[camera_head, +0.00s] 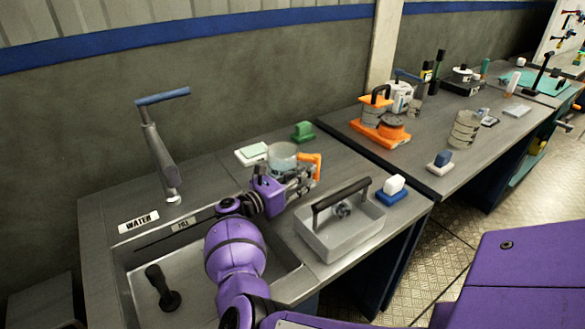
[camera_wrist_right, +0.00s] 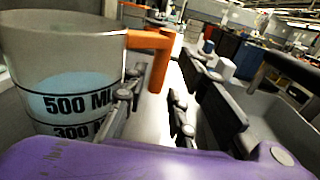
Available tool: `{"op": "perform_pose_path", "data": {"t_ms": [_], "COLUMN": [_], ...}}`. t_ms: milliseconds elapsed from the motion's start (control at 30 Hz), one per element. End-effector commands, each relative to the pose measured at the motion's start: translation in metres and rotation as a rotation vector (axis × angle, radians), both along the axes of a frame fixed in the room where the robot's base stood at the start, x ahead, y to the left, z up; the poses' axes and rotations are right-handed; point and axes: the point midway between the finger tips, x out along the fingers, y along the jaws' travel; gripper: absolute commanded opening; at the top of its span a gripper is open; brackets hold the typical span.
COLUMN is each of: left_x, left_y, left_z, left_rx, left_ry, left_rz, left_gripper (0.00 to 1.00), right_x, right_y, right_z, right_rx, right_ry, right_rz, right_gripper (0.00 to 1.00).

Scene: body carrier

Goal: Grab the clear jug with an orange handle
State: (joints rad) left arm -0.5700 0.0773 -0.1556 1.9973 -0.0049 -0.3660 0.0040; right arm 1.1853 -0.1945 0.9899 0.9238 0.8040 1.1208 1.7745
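The clear jug (camera_head: 283,157) with its orange handle (camera_head: 312,163) stands on the counter right of the sink. In the right wrist view the jug (camera_wrist_right: 62,70) fills the left side, with black volume marks. Its orange handle (camera_wrist_right: 160,62) hangs at the upper middle. My right gripper (camera_head: 303,180) is at the jug's near right side, by the handle. In the right wrist view its fingers (camera_wrist_right: 155,105) are spread apart, with the handle just ahead of and partly between them. I see no clear contact. My left gripper is not in view.
A grey tote with a black handle (camera_head: 342,232) stands close to the right of my right gripper. A green block (camera_head: 303,131) and a white-green sponge (camera_head: 252,153) lie behind the jug. The sink (camera_head: 205,275) is at the near left. A white-and-blue block (camera_head: 393,190) sits right of the tote.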

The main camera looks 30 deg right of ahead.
Motion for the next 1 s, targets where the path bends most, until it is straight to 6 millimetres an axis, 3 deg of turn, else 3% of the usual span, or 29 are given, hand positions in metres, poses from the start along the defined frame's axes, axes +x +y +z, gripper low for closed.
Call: {"op": "perform_pose_path", "data": {"t_ms": [100, 300, 533, 733, 1000], "left_x": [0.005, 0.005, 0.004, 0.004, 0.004], "left_y": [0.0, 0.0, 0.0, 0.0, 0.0], "left_z": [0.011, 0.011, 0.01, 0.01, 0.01], "left_rx": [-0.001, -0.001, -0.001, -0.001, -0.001], "left_ry": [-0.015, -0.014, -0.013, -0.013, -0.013], "left_rz": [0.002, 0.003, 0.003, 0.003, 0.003], "left_gripper": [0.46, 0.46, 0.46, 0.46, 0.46], "right_x": [0.007, 0.009, 0.009, 0.009, 0.009], "right_y": [-0.021, -0.037, -0.038, -0.038, -0.038], "right_z": [0.013, 0.006, 0.005, 0.005, 0.007], "right_rx": [-0.003, -0.002, -0.002, -0.002, -0.005], "right_ry": [-0.007, -0.001, 0.0, 0.0, -0.003], "right_rz": [-0.003, -0.001, 0.0, -0.001, -0.001], "right_gripper": [0.25, 0.25, 0.24, 0.0, 0.0]}}
